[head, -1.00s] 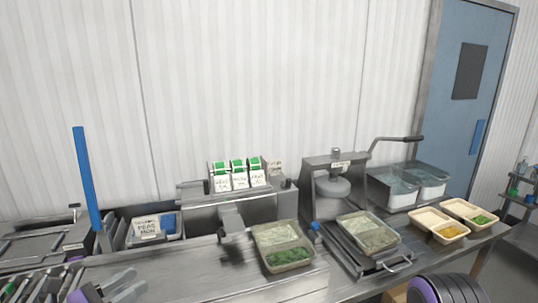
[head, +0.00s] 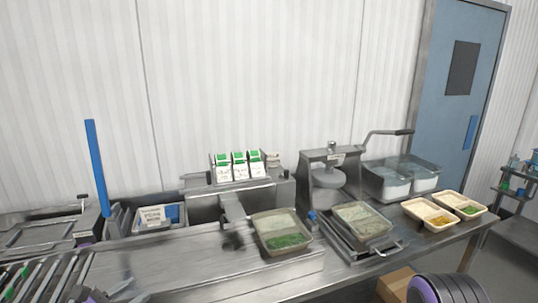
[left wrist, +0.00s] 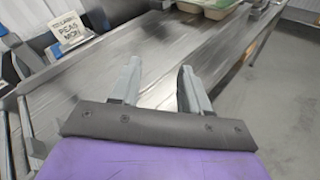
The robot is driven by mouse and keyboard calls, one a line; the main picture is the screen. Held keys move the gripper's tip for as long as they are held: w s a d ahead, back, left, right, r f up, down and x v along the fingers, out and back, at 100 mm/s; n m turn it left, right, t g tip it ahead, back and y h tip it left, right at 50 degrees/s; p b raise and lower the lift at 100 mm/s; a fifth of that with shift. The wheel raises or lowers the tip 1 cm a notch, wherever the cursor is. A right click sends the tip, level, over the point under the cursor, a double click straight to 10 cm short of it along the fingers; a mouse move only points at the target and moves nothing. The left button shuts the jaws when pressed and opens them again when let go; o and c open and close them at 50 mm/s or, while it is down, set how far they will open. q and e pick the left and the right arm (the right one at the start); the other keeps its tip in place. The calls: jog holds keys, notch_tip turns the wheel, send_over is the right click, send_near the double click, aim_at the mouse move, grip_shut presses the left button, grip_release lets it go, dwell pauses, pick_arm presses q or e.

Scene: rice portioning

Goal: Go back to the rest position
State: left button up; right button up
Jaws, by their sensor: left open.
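My left gripper (head: 124,293) shows at the bottom left edge of the head view, low over the front of the steel table (head: 185,272). In the left wrist view its two fingers (left wrist: 158,88) stand apart with nothing between them. The fingers point over bare table. At the bottom right of the head view a black and purple rounded part of my own arm shows. My right gripper's fingers do not show.
A tray with green food (head: 284,243) sits mid-table. A sealing press (head: 328,180) holds another tray (head: 362,222). Filled trays (head: 430,221) stand at the right. A labelled bin (head: 158,217) and roller conveyor (head: 40,275) are at the left. The front middle table is clear.

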pick_arm(q)
jog(key=s+d+f+m+g+y+b, duration=0.1)
jog(key=s+d+f+m+g+b, duration=0.2)
jog(key=f, duration=0.5)
jog(key=s+d+f+m+g+y, duration=0.2)
jog(key=s+d+f+m, duration=0.15)
jog(key=f, duration=0.55)
jog(key=s+d+f+m+g+y+b, duration=0.15)
jog(key=s+f, duration=0.25)
jog(key=f, duration=0.4)
jog(key=s+a+f+m+g+y+b, duration=0.2)
jog(key=s+a+f+m+b, duration=0.1)
jog(key=s+f+m, duration=0.3)
jog(key=s+a+f+m+g+y+b, duration=0.2)
jog(key=s+f+m+b, duration=0.4)
jog(key=s+f, duration=0.4)
jog(key=s+a+m+y, duration=0.1)
jog(key=s, duration=0.2)
jog(key=shift+f, duration=0.3)
jog(key=shift+s, duration=0.1)
